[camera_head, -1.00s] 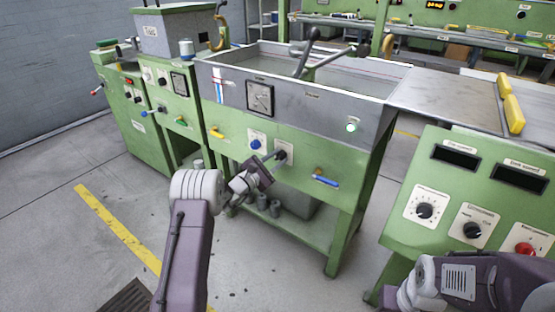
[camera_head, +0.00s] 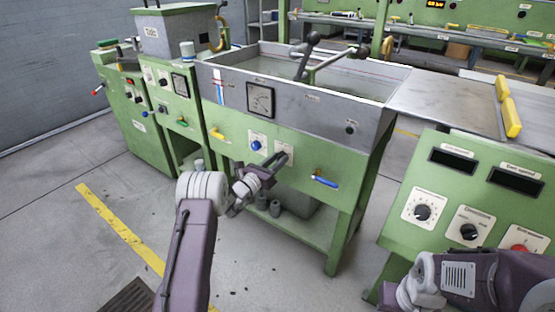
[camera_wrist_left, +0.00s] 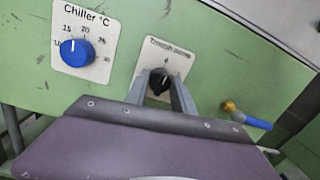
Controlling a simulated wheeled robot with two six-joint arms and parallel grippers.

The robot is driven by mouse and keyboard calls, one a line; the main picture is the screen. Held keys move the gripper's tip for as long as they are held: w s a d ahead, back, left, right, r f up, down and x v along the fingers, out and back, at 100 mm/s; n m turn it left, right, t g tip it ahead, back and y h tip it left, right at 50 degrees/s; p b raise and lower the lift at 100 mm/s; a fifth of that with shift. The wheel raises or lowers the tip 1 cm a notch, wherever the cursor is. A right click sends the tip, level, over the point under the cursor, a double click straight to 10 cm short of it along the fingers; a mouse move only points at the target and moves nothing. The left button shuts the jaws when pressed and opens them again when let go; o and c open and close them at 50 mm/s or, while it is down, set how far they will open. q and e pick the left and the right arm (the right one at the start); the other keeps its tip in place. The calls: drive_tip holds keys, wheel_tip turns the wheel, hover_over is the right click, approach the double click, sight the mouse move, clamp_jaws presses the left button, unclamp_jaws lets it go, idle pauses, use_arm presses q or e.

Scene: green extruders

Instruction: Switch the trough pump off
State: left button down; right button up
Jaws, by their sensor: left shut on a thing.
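The trough (camera_head: 330,75) is a grey metal basin on a green frame. Its front panel carries the trough pump switch, a black rotary knob on a white plate (camera_head: 290,150). In the left wrist view the knob (camera_wrist_left: 160,84) sits between the two fingers of my left gripper (camera_wrist_left: 170,88), which is shut on it. The knob's pointer appears to be near the 0 mark. The round lamp (camera_head: 351,128) on the trough's right front is dark. My right arm (camera_head: 450,280) shows at the lower right, but its fingers are not in view.
A blue chiller knob (camera_wrist_left: 76,52) is just left of the switch. A blue-handled valve (camera_head: 325,181) is to its right, and a yellow-handled one (camera_head: 217,133) to its left. A green control console (camera_head: 450,190) stands at the right.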

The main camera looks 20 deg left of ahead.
use_arm(q)
drive_tip(key=shift+f+n, duration=0.1)
drive_tip(key=shift+n, duration=0.3)
drive_tip(key=c, duration=1.1)
unclamp_jaws()
drive_tip(key=shift+o, duration=0.2)
drive_tip(key=p+v, duration=0.3)
drive_tip(key=v, duration=0.6)
